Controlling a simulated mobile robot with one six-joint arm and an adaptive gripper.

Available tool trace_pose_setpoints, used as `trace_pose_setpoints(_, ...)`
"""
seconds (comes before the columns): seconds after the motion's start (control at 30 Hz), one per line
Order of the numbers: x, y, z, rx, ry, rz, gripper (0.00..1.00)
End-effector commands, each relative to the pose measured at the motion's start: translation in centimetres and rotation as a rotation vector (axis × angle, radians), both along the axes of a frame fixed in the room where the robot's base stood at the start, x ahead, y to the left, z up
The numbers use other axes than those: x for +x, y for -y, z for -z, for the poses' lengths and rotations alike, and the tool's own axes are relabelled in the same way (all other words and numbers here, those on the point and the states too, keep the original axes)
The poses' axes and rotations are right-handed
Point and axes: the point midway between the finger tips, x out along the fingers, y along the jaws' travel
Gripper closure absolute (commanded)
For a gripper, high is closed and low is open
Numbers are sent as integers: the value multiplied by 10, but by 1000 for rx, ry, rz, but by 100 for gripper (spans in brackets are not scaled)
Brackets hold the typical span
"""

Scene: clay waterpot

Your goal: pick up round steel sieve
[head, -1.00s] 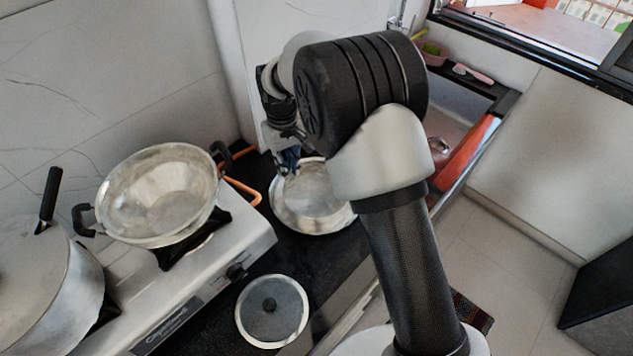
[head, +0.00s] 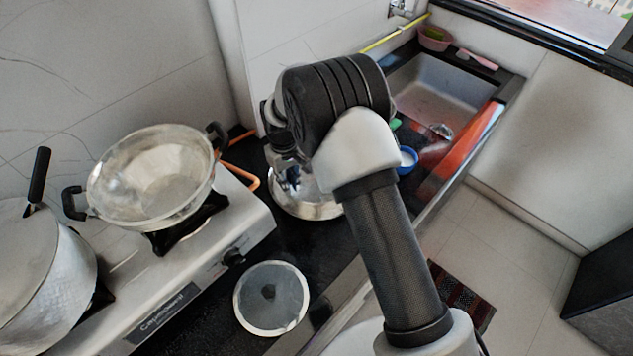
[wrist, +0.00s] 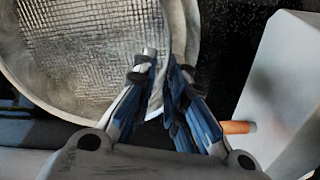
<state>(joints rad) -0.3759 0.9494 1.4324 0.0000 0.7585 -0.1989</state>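The round steel sieve (head: 308,207) rests on the black counter, right of the stove, partly hidden by my arm in the head view. In the wrist view its mesh bowl (wrist: 85,45) fills the upper left, with its pale rim curving down the right side. My gripper (wrist: 166,72) is at the rim, its two blue-grey fingers drawn close together with the rim between them, one finger on the inner side and one on the outer. In the head view my wrist is above the sieve's far-left part, and the fingertips are hard to make out.
A wok-like pan (head: 150,185) stands on the stove (head: 215,245), with a large pot (head: 50,270) further left. A glass lid (head: 271,300) lies on the counter in front. A blue bowl (head: 407,160) and the sink (head: 440,90) are right of my arm.

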Motion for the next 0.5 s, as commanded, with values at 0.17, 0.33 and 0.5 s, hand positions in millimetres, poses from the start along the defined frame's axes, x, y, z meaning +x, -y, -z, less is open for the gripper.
trace_pose_setpoints(0.17,-4,-1,32,-1,-4,0,88)
trace_pose_setpoints(0.33,-4,-1,45,-1,-1,0,88)
trace_pose_setpoints(0.5,-3,-1,44,-1,-1,0,88)
